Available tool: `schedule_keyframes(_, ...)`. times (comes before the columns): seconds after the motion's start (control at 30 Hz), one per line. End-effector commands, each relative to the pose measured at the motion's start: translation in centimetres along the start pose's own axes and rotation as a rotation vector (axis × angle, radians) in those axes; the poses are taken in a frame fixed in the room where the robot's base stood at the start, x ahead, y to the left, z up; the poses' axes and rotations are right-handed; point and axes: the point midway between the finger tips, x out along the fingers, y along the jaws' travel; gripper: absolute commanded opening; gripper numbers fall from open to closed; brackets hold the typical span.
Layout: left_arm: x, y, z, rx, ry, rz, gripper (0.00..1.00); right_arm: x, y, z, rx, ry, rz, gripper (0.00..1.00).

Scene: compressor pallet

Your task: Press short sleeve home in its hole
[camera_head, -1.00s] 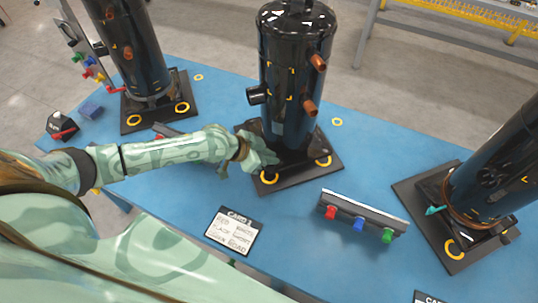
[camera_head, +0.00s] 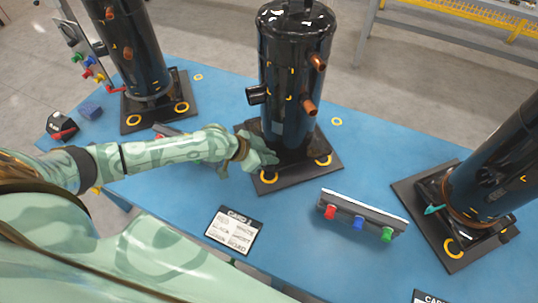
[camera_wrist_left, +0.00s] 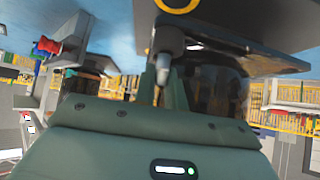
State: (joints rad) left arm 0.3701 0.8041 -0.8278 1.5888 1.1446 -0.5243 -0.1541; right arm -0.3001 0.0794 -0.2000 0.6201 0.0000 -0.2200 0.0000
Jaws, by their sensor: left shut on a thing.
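The middle black compressor (camera_head: 290,75) stands upright on its dark base plate (camera_head: 312,178). The plate has a yellow ring (camera_head: 268,177) at its front left corner and another at the right. My left gripper (camera_head: 268,158) is low beside the compressor's foot, just behind the front left ring. In the left wrist view its fingers (camera_wrist_left: 160,85) are shut on a small grey piece, seemingly the short sleeve (camera_wrist_left: 163,68), against the dark plate (camera_wrist_left: 235,35). The hole and the sleeve's depth are hidden. The right gripper is not in view.
A rack with red, blue and green pieces (camera_head: 362,210) stands at right front, near a card (camera_head: 234,230). Other compressors stand at left (camera_head: 135,50) and right (camera_head: 500,170).

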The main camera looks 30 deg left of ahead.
Motion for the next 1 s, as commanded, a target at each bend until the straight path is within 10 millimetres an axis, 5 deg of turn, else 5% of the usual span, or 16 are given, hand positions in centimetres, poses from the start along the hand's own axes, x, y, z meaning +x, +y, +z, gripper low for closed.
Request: schedule_keyframes(1.0,0.0,-0.06,-0.03,0.001,0.001,-0.001,0.0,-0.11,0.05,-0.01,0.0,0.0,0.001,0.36)
